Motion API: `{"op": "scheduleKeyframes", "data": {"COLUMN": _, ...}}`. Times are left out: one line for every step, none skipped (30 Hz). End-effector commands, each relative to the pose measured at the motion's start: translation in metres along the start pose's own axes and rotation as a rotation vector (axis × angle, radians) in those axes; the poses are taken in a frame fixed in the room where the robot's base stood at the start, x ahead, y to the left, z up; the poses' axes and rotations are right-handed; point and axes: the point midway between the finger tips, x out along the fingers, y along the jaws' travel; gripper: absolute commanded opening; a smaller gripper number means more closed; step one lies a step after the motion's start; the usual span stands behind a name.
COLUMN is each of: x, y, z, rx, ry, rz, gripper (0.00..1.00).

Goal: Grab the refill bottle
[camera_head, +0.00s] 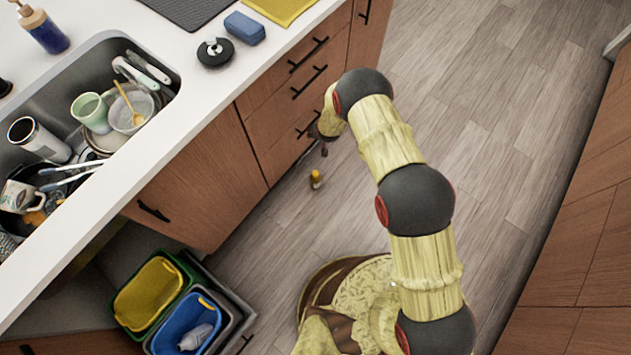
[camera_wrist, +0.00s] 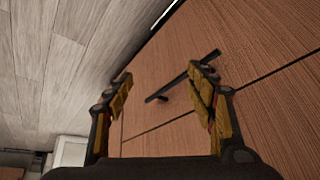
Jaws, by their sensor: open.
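A pale grey bottle (camera_head: 195,337) lies in the blue bin of the pull-out at the lower left of the head view. A dark blue pump bottle (camera_head: 46,31) stands on the counter at the upper left. I cannot tell for certain which one is the refill bottle. My gripper (camera_head: 314,139) is beside the lower drawers, well away from both bottles. In the wrist view, my gripper (camera_wrist: 165,92) is open and empty, facing the wood cabinet fronts. A dark bar handle (camera_wrist: 182,77) shows between its fingers. No bottle is in the wrist view.
The sink (camera_head: 60,84) holds cups, dishes and utensils. A yellow bin (camera_head: 150,291) stands beside the blue bin (camera_head: 187,313). A blue sponge (camera_head: 245,28) and a black round item (camera_head: 215,52) lie on the counter.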

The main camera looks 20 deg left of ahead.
Motion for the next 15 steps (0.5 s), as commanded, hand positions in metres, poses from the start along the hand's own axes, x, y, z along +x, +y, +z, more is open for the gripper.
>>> {"op": "scheduleKeyframes", "data": {"x": 0.026, "y": -0.006, "z": 0.034, "rx": -0.013, "ry": -0.01, "rz": 0.0, "gripper": 0.56}}
{"op": "scheduleKeyframes", "data": {"x": 0.039, "y": -0.008, "z": 0.051, "rx": -0.019, "ry": -0.011, "rz": 0.001, "gripper": 0.56}}
{"op": "scheduleKeyframes", "data": {"x": 0.056, "y": -0.012, "z": 0.073, "rx": -0.028, "ry": -0.01, "rz": 0.001, "gripper": 0.56}}
{"op": "scheduleKeyframes", "data": {"x": 0.067, "y": -0.013, "z": 0.09, "rx": -0.033, "ry": -0.008, "rz": 0.002, "gripper": 0.56}}
{"op": "scheduleKeyframes", "data": {"x": 0.079, "y": -0.015, "z": 0.107, "rx": -0.039, "ry": -0.008, "rz": 0.003, "gripper": 0.56}}
{"op": "scheduleKeyframes", "data": {"x": 0.093, "y": -0.017, "z": 0.133, "rx": -0.049, "ry": -0.008, "rz": 0.004, "gripper": 0.56}}
{"op": "scheduleKeyframes", "data": {"x": 0.103, "y": -0.017, "z": 0.151, "rx": -0.055, "ry": -0.007, "rz": 0.005, "gripper": 0.56}}
{"op": "scheduleKeyframes", "data": {"x": 0.112, "y": -0.018, "z": 0.168, "rx": -0.062, "ry": -0.003, "rz": 0.005, "gripper": 0.56}}
{"op": "scheduleKeyframes", "data": {"x": 0.124, "y": -0.018, "z": 0.192, "rx": -0.071, "ry": 0.003, "rz": 0.006, "gripper": 0.56}}
{"op": "scheduleKeyframes", "data": {"x": 0.133, "y": -0.017, "z": 0.209, "rx": -0.077, "ry": 0.01, "rz": 0.008, "gripper": 0.56}}
{"op": "scheduleKeyframes", "data": {"x": 0.14, "y": -0.017, "z": 0.224, "rx": -0.083, "ry": 0.022, "rz": 0.009, "gripper": 0.56}}
{"op": "scheduleKeyframes", "data": {"x": 0.15, "y": -0.015, "z": 0.243, "rx": -0.089, "ry": 0.045, "rz": 0.01, "gripper": 0.56}}
{"op": "scheduleKeyframes", "data": {"x": 0.157, "y": -0.014, "z": 0.253, "rx": -0.092, "ry": 0.071, "rz": 0.01, "gripper": 0.56}}
{"op": "scheduleKeyframes", "data": {"x": 0.163, "y": -0.013, "z": 0.261, "rx": -0.095, "ry": 0.102, "rz": 0.01, "gripper": 0.56}}
{"op": "scheduleKeyframes", "data": {"x": 0.169, "y": -0.013, "z": 0.267, "rx": -0.098, "ry": 0.151, "rz": 0.01, "gripper": 0.56}}
